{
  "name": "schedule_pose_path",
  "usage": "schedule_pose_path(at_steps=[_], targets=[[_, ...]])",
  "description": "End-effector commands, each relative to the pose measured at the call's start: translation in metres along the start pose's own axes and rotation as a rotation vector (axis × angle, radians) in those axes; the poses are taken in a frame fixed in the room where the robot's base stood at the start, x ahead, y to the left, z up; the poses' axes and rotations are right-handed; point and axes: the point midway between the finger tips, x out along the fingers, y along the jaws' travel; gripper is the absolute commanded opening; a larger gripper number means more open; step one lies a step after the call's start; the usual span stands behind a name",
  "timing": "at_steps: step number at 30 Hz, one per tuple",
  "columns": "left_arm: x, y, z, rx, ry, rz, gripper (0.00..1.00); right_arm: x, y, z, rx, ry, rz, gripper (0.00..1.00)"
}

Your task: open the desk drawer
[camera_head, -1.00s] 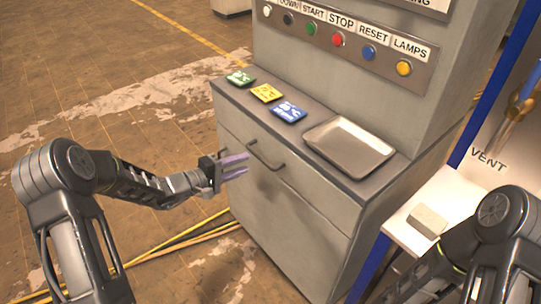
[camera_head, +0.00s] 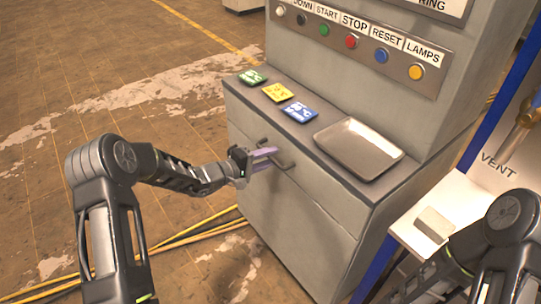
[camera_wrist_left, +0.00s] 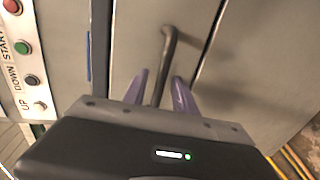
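The grey desk drawer (camera_head: 325,190) is the upper front panel of the cabinet, and it looks flush and closed. Its dark bar handle (camera_head: 287,164) is partly hidden behind my left gripper (camera_head: 270,158) in the head view. In the left wrist view, the handle (camera_wrist_left: 167,45) runs down between the two purple fingers of my left gripper (camera_wrist_left: 160,90). The fingers are apart, with a gap on each side of the bar. Of my right arm, only upper links show at the lower right; its gripper is out of view.
On the cabinet top (camera_head: 310,130) lie green, yellow and blue cards (camera_head: 300,112) and a metal tray (camera_head: 358,148). A button panel (camera_head: 350,42) rises behind. Yellow cables (camera_head: 190,236) lie on the floor. A white ledge (camera_head: 455,205) with a small block stands at right.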

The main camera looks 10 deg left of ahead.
Motion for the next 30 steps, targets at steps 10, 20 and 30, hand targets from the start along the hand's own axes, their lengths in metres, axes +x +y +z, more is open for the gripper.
schedule_pose_path(at_steps=[10, 20, 30], targets=[[0.0079, -0.0004, -0.0001, -0.001, 0.001, -0.001, 0.33, -0.0010, -0.0004, 0.0001, 0.000, 0.000, 0.000, 0.36], [0.0076, -0.0004, 0.0000, -0.001, 0.001, -0.001, 0.09, -0.0010, -0.0004, 0.0001, 0.000, 0.000, 0.000, 0.36], [0.0076, -0.0006, 0.0000, -0.001, 0.001, -0.001, 0.00, -0.0010, -0.0004, 0.0001, 0.000, 0.000, 0.000, 0.36]])
